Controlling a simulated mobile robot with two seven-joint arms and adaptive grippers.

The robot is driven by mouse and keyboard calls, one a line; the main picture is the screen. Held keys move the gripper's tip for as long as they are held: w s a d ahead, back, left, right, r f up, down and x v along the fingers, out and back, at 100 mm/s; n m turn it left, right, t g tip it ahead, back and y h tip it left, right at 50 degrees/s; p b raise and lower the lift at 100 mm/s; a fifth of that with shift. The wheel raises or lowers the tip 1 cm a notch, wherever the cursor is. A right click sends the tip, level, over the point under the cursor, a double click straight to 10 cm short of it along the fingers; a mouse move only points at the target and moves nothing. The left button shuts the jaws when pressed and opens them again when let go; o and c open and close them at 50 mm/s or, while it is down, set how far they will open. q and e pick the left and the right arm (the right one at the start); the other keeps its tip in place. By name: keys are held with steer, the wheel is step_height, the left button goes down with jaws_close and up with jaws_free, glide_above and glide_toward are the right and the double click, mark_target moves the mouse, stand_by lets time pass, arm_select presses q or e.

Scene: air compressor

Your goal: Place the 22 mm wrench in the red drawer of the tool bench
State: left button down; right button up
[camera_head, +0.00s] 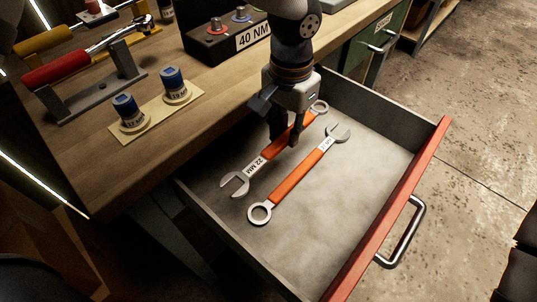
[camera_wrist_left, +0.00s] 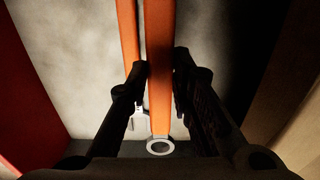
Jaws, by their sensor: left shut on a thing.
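The 22 mm wrench (camera_head: 262,162) has an orange handle, steel ends and a "22 MM" label. It is inside the open red drawer (camera_head: 392,205), and I cannot tell whether it touches the floor. My left gripper (camera_head: 285,140) reaches down into the drawer and is shut on its handle. The left wrist view shows the fingers (camera_wrist_left: 160,72) on both sides of the orange handle (camera_wrist_left: 160,95). A second orange wrench (camera_head: 298,176) lies beside it on the drawer floor, nearly parallel. Its label is too small to read. My right gripper is not in view.
The wooden bench top (camera_head: 215,90) holds a black "40 NM" box (camera_head: 228,38), two blue-capped sockets on a board (camera_head: 157,108) and a red-handled tool on a stand (camera_head: 55,70). The drawer's front half is clear. Its handle (camera_head: 405,235) sticks out over the concrete floor.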

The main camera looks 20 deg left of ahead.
arm_select(q)
glide_above(269, 169)
step_height(269, 169, down, 5)
steer(key=shift+r, duration=0.1)
steer(key=shift+f, duration=1.6)
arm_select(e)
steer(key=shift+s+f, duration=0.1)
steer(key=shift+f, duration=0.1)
arm_select(q)
steer(key=shift+f, duration=0.2)
steer(key=c, duration=1.4)
jaws_free()
step_height(269, 169, up, 12)
steer(key=shift+r+p, duration=0.2)
steer(key=shift+p, duration=0.35)
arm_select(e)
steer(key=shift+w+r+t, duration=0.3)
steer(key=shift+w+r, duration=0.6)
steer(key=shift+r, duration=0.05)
